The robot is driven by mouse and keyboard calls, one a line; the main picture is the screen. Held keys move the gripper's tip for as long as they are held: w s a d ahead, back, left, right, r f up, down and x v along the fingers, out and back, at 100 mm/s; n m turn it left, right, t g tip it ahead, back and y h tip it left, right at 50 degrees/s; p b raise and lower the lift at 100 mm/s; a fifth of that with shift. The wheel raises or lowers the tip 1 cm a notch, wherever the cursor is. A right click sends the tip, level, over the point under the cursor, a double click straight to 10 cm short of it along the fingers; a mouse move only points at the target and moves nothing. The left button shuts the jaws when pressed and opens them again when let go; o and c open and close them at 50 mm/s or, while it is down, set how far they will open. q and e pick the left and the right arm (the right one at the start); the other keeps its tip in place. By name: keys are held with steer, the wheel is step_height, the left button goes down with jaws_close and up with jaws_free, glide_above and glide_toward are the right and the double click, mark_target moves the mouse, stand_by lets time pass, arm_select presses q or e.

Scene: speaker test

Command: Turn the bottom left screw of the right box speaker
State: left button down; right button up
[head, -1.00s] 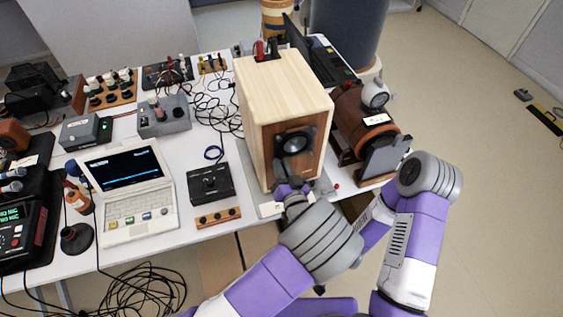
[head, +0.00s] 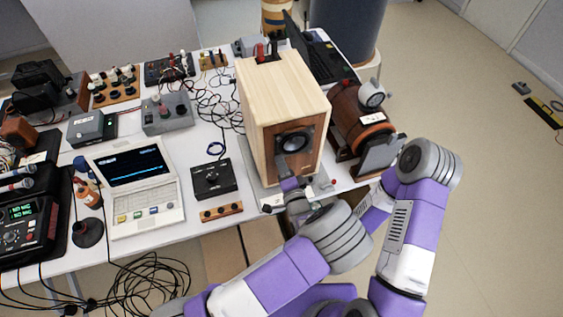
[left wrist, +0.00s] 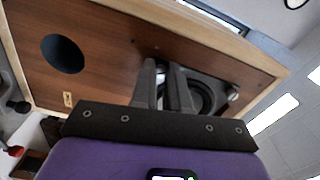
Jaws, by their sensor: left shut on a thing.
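A pale wooden box speaker (head: 262,98) with a brown front stands at the table's right front edge. Its round black driver (head: 294,141) faces forward, and the driver also shows in the left wrist view (left wrist: 204,97). My left gripper (head: 281,164) is at the lower left of the driver, close against the front. In the left wrist view the two dark fingers (left wrist: 168,82) are nearly together at the driver's edge. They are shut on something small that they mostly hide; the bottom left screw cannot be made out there. My right gripper is not in view.
A brown cylindrical device (head: 361,124) stands close to the speaker's right. A black control box (head: 212,179) and a white laptop (head: 145,213) lie to its left. Cables (head: 208,100) run behind them.

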arm_select(q)
steer(key=m+p, duration=0.2)
steer(key=m, duration=0.6)
steer(key=shift+m, duration=0.4)
stand_by(0.4)
steer(key=c, duration=1.1)
jaws_free()
